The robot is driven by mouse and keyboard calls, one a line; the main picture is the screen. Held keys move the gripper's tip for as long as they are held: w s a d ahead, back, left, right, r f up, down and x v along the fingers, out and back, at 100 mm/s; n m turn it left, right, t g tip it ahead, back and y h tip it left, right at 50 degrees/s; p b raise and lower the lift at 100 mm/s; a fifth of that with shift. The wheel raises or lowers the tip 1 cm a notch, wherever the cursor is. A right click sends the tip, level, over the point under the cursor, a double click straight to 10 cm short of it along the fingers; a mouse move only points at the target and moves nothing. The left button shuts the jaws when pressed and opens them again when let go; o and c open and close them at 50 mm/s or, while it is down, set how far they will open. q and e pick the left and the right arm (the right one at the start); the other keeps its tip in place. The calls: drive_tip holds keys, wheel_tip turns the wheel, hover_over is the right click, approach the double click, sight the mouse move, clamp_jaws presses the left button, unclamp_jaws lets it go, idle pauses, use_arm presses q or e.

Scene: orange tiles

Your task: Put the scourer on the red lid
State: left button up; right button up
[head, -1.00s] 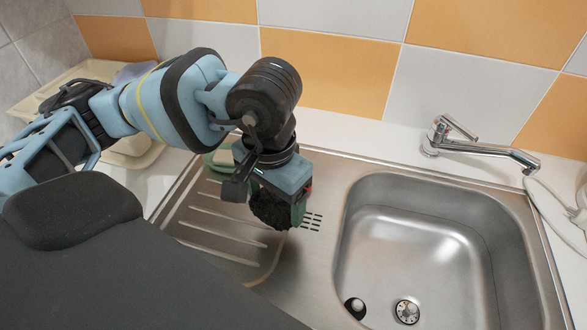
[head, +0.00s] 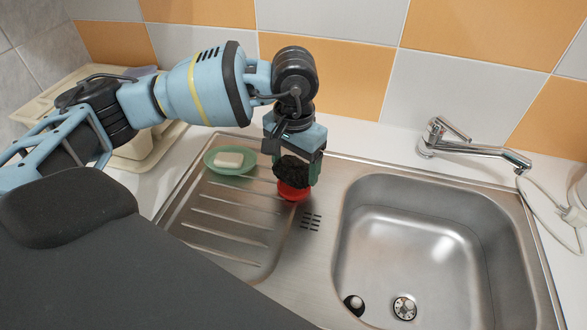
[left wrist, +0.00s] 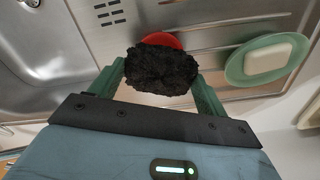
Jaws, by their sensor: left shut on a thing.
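The scourer (head: 291,170) is a dark, rough black pad. My left gripper (head: 297,172) is shut on it, and in the left wrist view the scourer (left wrist: 162,70) sits between the two green fingers. The red lid (head: 293,192) lies on the steel drainer, directly below or just behind the scourer in the head view. In the left wrist view only a red edge of the lid (left wrist: 163,39) shows past the scourer. I cannot tell whether the scourer touches the lid. My right gripper is not in view.
A green dish (head: 231,168) with a pale soap bar (head: 228,160) stands on the drainer left of my left gripper. The sink basin (head: 430,250) is at the right, with a chrome tap (head: 470,152) behind it. A cream tray (head: 140,158) is at the back left. The ribbed drainer's front is clear.

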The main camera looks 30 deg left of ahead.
sight(294, 167)
use_arm(q)
drive_tip(key=shift+f, duration=1.2)
drive_tip(key=shift+f, duration=0.1)
drive_tip(key=o, duration=1)
drive_tip(key=shift+c, duration=0.2)
wheel_tip(294, 167, up, 12)
